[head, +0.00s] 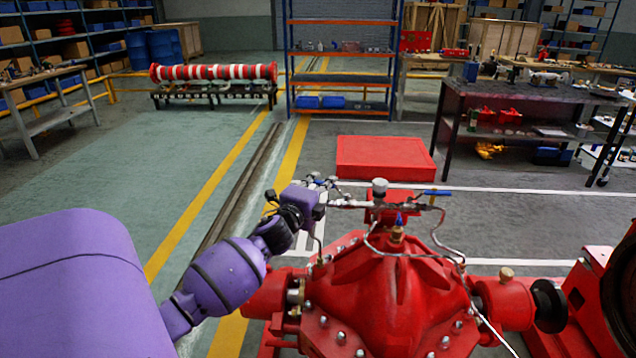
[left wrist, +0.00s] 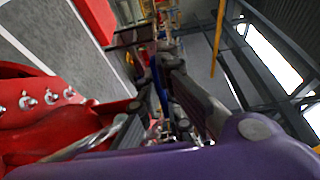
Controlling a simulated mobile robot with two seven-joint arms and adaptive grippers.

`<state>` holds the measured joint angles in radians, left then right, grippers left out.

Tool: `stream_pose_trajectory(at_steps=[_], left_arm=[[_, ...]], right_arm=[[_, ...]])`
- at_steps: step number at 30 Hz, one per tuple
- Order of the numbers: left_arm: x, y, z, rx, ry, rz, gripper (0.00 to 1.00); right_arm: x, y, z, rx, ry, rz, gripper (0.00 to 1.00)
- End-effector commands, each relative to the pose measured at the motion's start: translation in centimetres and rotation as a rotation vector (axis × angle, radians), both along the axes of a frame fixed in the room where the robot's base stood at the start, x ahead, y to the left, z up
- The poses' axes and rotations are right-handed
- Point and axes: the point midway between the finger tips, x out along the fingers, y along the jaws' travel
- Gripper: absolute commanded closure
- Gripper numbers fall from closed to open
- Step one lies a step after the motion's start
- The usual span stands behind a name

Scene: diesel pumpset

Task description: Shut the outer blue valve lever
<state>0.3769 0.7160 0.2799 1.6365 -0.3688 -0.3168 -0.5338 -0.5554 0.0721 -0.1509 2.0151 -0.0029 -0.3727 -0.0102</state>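A red pump (head: 390,290) fills the lower middle of the head view, with thin metal pipework on top. A blue valve lever (head: 437,192) lies about level at the right end of this pipework. Small blue parts (head: 318,176) show at the left end, by my left gripper (head: 325,184). In the left wrist view a blue lever (left wrist: 160,84) stands between the dark fingers of my left gripper (left wrist: 148,100). The fingers look apart; I cannot tell whether they touch the lever. Part of the valve is hidden by the gripper. My right gripper is not in view.
A small blue-topped fitting (head: 398,222) stands upright on the pump's middle. A red block (head: 385,158) lies on the floor behind the pump. A shelf rack (head: 340,80) and a dark workbench (head: 530,95) stand farther back. The floor left of the pump is mostly clear.

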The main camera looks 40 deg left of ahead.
Motion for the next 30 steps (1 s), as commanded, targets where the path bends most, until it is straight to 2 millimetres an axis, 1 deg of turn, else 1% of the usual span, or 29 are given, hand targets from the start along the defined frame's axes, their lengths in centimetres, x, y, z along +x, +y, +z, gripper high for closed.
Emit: stream_pose_trajectory(at_steps=[1,6,15,24,30], left_arm=[[0.2,0.3,0.1,0.006,0.003,-0.037,1.0],[1.2,0.5,-0.1,0.006,0.004,-0.159,1.0],[2.2,0.5,-0.2,0.002,0.003,-0.298,1.0],[2.5,0.4,0.0,0.0,0.0,-0.339,1.0],[2.5,0.4,0.0,0.0,-0.001,-0.339,1.0]], right_arm=[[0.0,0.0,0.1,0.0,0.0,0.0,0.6],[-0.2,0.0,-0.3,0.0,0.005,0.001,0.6],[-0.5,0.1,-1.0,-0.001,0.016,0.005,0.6],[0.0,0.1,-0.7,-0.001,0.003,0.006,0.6],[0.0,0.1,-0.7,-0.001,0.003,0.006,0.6]])
